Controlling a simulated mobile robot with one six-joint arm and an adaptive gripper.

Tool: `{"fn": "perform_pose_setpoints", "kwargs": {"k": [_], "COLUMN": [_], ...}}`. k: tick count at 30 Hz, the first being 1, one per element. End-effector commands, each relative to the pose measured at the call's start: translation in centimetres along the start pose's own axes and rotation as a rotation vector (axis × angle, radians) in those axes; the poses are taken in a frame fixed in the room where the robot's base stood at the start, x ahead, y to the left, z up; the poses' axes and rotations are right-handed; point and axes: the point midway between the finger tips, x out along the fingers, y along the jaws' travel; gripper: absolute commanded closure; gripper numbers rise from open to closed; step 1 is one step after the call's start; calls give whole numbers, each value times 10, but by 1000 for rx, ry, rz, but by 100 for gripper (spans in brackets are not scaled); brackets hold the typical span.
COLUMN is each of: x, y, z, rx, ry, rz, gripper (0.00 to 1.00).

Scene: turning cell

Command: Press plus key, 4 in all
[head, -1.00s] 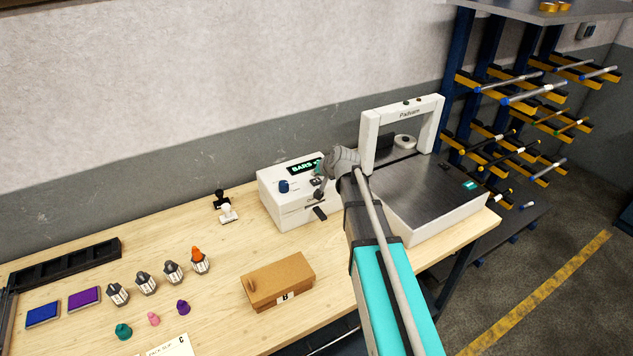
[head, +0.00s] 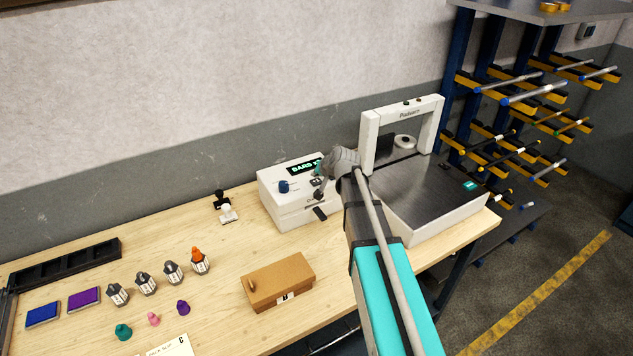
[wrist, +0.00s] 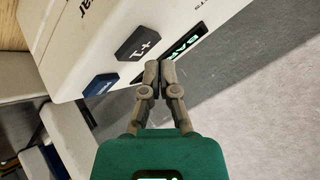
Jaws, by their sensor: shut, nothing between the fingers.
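The white counter box (head: 290,208) stands on the bench in the head view, with a lit display (head: 304,167) that starts with "BARS"; the rest is hidden behind my gripper. In the wrist view the dark plus key (wrist: 138,43), marked "+1", sits on the panel beside the display (wrist: 184,46). A blue key (wrist: 100,87) is on its other side. My gripper (wrist: 160,70) is shut and empty, its fingertips just beside the plus key in the picture. They do not cover the key, and I see no contact. In the head view my wrist hides part of the box's right side.
A white machine with an arch (head: 402,112) stands close on the right. Several bottles (head: 172,272) and ink pads (head: 84,298) are farther left. The wall is close behind.

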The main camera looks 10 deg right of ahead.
Motion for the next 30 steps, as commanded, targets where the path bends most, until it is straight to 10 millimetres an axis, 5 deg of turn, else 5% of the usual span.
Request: {"fn": "perform_pose_setpoints", "kwargs": {"k": [30], "x": [7], "y": [5], "z": [5], "rx": [0], "ry": [0], "rz": [0], "gripper": [100]}}
